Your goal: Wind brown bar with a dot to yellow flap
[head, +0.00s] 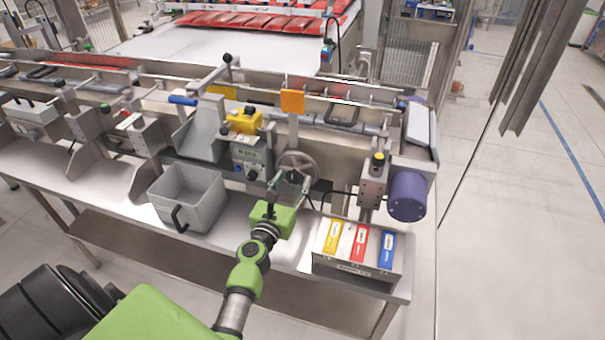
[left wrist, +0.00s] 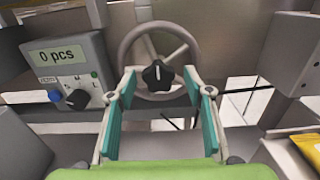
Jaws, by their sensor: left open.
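A grey handwheel (head: 297,153) is mounted on the machine front. In the left wrist view the wheel (left wrist: 124,52) has a black star knob (left wrist: 158,74) low in its ring. My left gripper (head: 289,186) is open in front of the wheel; its teal-padded fingers (left wrist: 160,93) stand apart on either side of the knob, with nothing seen between them. A yellow flap (head: 222,92) stands on the rail, left of an orange flap (head: 292,102). I cannot make out a brown bar with a dot. My right gripper is not in view.
A control box (left wrist: 66,73) reading "0 pcs" is left of the wheel. A grey bin (head: 190,190) stands on the bench at left. A rack with yellow, red and blue boxes (head: 358,243) and a purple motor (head: 407,196) are at right.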

